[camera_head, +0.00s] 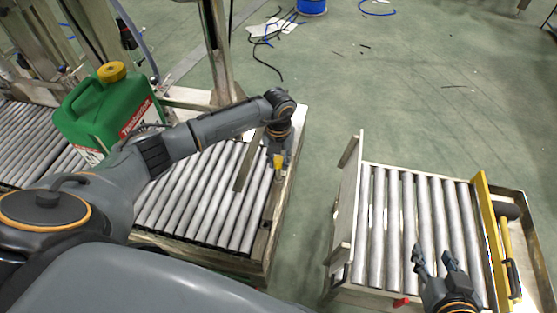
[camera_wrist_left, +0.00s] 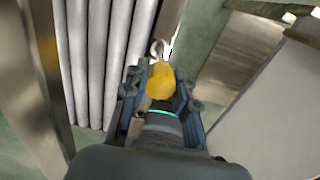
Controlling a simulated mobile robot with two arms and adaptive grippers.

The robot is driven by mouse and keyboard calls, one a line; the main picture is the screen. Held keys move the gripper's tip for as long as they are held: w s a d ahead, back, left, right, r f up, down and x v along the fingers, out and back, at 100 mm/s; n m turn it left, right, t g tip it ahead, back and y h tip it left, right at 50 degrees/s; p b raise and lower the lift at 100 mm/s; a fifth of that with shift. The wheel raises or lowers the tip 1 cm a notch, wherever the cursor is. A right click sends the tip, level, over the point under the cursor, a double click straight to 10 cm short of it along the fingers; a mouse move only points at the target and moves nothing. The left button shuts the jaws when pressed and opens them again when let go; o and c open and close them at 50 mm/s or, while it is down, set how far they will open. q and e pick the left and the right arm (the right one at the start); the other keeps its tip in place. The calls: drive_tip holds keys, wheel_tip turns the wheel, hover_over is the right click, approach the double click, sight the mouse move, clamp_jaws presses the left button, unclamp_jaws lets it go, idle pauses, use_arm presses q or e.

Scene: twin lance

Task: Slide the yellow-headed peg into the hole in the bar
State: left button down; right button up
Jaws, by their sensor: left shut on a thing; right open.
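The yellow head of the peg (camera_head: 278,161) shows at my left gripper (camera_head: 279,150), above the right side of the left roller conveyor. In the left wrist view, the yellow head (camera_wrist_left: 161,80) sits between the two fingers of my left gripper (camera_wrist_left: 158,88), which is shut on it. A small silvery ring shows just beyond the head. The peg's shaft is mostly hidden. A thin flat bar (camera_head: 248,165) slants over the rollers left of the gripper; I cannot make out a hole in it. My right gripper (camera_head: 434,258) is open and empty over the right roller table.
A green jerrycan (camera_head: 105,110) with a yellow cap stands on the left conveyor, behind my left arm. The right roller table (camera_head: 400,195) has a yellow side board (camera_head: 487,225) and a tray with a hammer (camera_head: 505,240). A floor gap separates the two conveyors.

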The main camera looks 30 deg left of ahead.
use_arm(q)
drive_tip(key=shift+f, duration=0.1)
use_arm(e)
drive_tip(key=shift+w+a+r, duration=0.2)
drive_tip(key=shift+r, duration=0.05)
use_arm(q)
drive_tip(key=c, duration=1)
unclamp_jaws()
use_arm(e)
drive_tip(key=shift+t, duration=0.3)
use_arm(q)
wheel_tip(320, 180, up, 12)
use_arm(e)
drive_tip(key=shift+d, duration=0.1)
use_arm(q)
drive_tip(key=shift+s+f, duration=0.1)
